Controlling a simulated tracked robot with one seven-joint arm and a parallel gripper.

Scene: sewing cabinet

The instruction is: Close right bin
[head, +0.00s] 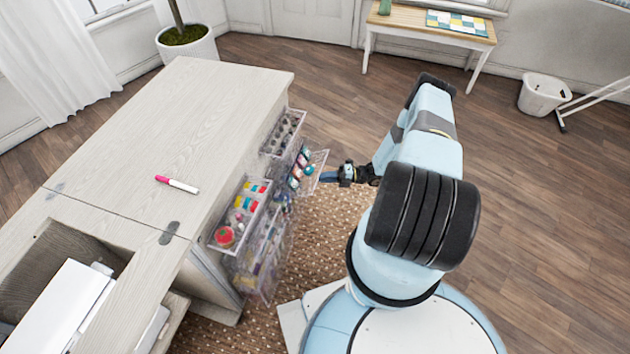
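Clear plastic bins line the side of the wooden sewing cabinet (190,110). The right bin (317,168) stands out from the cabinet side with small coloured items in it, and appears open. Another clear bin (284,132) with dark round items sits behind it, near the cabinet's far corner. A nearer left bin (226,238) holds colourful spools and a red round item. My gripper (328,177) is just right of the right bin, pointing left, with its fingertips close to the bin's outer wall. Whether they touch is unclear. The fingers are too small to tell open from shut.
A pink and white marker (177,184) lies on the cabinet top. A white machine (75,300) sits in the cabinet recess. A brown rug (335,215) lies below my arm. A wooden table (410,17) and white basket (543,94) stand farther back, with open floor between.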

